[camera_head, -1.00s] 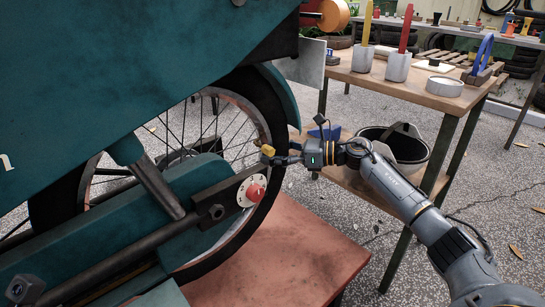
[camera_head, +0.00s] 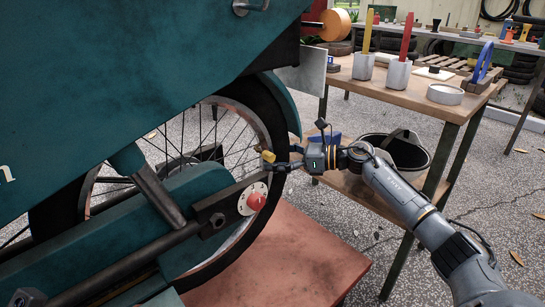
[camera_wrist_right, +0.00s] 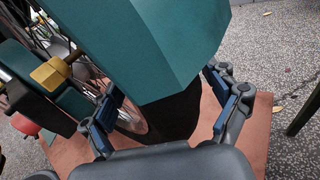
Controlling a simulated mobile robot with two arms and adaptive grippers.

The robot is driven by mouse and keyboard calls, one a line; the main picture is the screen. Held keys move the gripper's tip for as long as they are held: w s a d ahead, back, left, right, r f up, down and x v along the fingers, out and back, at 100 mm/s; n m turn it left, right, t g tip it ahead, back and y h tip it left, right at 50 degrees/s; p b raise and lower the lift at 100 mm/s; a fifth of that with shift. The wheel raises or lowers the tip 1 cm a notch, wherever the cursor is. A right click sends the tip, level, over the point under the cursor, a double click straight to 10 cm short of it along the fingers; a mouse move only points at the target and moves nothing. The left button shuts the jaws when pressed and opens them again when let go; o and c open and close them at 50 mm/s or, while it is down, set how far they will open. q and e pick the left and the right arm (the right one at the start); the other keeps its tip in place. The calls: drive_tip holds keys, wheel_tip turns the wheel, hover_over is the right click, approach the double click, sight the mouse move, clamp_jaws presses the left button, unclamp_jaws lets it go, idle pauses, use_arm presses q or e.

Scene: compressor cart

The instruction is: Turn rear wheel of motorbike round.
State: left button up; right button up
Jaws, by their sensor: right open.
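The motorbike's rear wheel, with a black tyre (camera_head: 276,122) and wire spokes, stands upright at the left of the head view. A teal fender (camera_head: 287,106) covers part of it. My right gripper (camera_head: 281,165) is at the wheel's right edge. In the right wrist view my open right gripper (camera_wrist_right: 165,85) has its fingers apart, with the fender (camera_wrist_right: 165,45) and the tyre (camera_wrist_right: 178,115) in the space between them. I cannot tell whether a finger touches the tyre. My left gripper is not in view.
A red-brown platform (camera_head: 285,255) lies under the wheel. A red knob (camera_head: 257,202) and a yellow part (camera_head: 267,156) sit close to my right gripper. A wooden table (camera_head: 410,97) with tools and a black bucket (camera_head: 405,153) stand to the right. Grey floor is open at the right.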

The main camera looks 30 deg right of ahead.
drive_tip(key=v, duration=1.1)
drive_tip(key=shift+s+d+r, duration=0.1)
